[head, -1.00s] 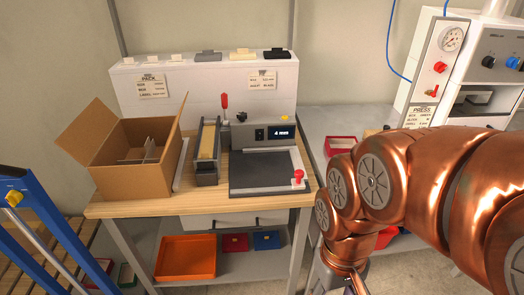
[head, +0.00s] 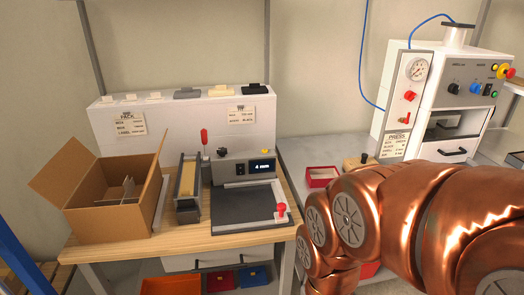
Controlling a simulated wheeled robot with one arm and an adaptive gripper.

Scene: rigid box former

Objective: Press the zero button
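A grey machine (head: 228,166) stands on a wooden bench, with a dark flat bed in front of it. Its small display (head: 262,166) reads "4 mm". A dark switch panel (head: 240,168) sits left of the display. A yellow button (head: 265,152) and a black knob (head: 222,152) are on its top. No label that I can read says zero, so I cannot tell which control is the zero button. My copper arm fills the lower right, apart from the machine in the picture. My gripper is not in view.
An open cardboard box (head: 110,195) stands at the bench's left. A red-handled lever (head: 204,136) rises beside the machine, and a red knob (head: 281,209) stands at the bed's front right. A press (head: 440,100) and red tray (head: 320,176) are to the right.

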